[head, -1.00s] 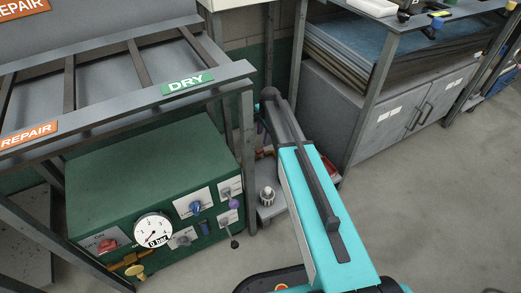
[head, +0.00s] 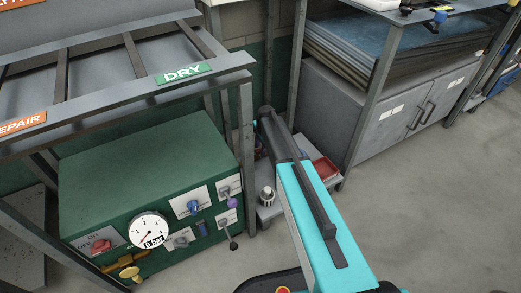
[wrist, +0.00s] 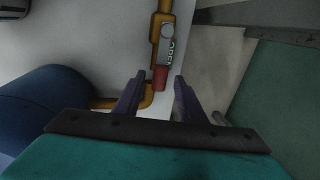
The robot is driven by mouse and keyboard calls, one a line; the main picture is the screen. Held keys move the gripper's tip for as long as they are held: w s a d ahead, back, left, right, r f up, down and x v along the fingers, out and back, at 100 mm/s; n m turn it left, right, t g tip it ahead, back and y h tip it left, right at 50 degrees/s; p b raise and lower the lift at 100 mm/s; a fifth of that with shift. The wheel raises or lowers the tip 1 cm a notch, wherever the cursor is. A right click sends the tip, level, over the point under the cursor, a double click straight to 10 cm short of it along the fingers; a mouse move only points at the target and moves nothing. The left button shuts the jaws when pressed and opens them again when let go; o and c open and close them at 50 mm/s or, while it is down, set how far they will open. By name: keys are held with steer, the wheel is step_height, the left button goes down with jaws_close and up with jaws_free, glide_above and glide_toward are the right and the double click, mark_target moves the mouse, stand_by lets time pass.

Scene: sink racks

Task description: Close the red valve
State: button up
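In the wrist view a red valve handle (wrist: 160,77) shows on a brass-coloured pipe (wrist: 155,35). A small green label reading "OPEN" (wrist: 172,52) is beside the pipe. My gripper (wrist: 160,75) is open, with its two purple fingers apart and the red handle appearing between their tips. I cannot tell whether either finger touches it. In the head view my arm and the rack hide the gripper and this valve.
A green box (head: 140,180) with a gauge (head: 148,230), a red knob (head: 101,245) and several other controls stands at left under the "DRY" rack (head: 180,88). A low shelf holds a red tray (head: 325,168) and a white-topped bottle (head: 267,195). Open floor lies at right.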

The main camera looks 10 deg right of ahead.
jaws_close()
steer(key=shift+a, duration=0.1)
stand_by(0.3)
